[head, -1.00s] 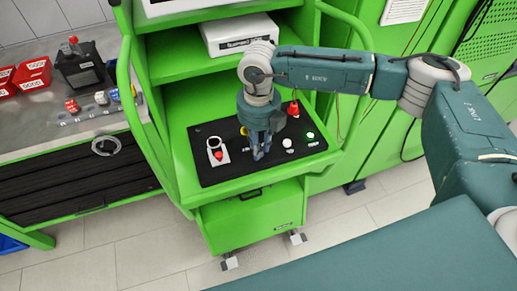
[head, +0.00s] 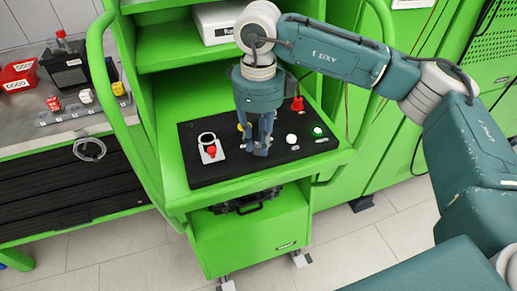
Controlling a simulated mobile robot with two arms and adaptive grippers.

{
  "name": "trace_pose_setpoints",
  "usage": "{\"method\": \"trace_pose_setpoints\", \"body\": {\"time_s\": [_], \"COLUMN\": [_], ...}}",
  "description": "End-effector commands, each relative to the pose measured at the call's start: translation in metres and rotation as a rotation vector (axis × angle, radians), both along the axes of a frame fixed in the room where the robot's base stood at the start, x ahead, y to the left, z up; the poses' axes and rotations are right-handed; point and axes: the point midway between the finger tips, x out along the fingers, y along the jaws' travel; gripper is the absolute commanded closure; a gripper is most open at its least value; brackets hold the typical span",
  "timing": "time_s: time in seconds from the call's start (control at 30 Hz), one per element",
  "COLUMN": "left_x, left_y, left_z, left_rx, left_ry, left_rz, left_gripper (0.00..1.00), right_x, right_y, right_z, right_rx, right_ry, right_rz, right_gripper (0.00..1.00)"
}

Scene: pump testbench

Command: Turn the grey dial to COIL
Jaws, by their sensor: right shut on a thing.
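The black control panel (head: 200,176) lies on the green cart's shelf. My right gripper (head: 258,148) points straight down at the middle of the panel. Its fingers are closed at the panel surface around the grey dial, which they almost wholly hide. I cannot read the dial's pointer or the COIL label. My left gripper is not in view.
On the panel, a red button with a ring guard (head: 211,151) stands left of the gripper. A white button (head: 291,139), a lit green button (head: 318,131) and a red knob (head: 297,104) stand to its right. A yellow part (head: 240,127) shows just behind the fingers.

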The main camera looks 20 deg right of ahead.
Motion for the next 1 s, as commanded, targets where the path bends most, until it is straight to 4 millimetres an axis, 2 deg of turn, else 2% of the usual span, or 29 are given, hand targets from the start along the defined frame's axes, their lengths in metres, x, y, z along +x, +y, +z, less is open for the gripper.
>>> {"method": "trace_pose_setpoints", "body": {"time_s": [0.03,0.1,0.4,1.0], "left_x": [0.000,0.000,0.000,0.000], "left_y": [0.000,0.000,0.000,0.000], "left_z": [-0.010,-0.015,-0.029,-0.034], "left_rx": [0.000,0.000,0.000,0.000], "left_ry": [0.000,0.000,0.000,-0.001], "left_rz": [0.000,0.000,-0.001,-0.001], "left_gripper": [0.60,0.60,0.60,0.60], "right_x": [0.002,0.002,0.002,0.002], "right_y": [0.000,0.000,0.000,0.000], "right_z": [-0.002,-0.002,0.001,0.003], "right_rx": [0.002,0.002,0.002,0.001], "right_ry": [-0.007,-0.007,-0.008,-0.007], "right_rz": [0.037,0.092,0.265,0.339], "right_gripper": [1.00,1.00,1.00,1.00]}}
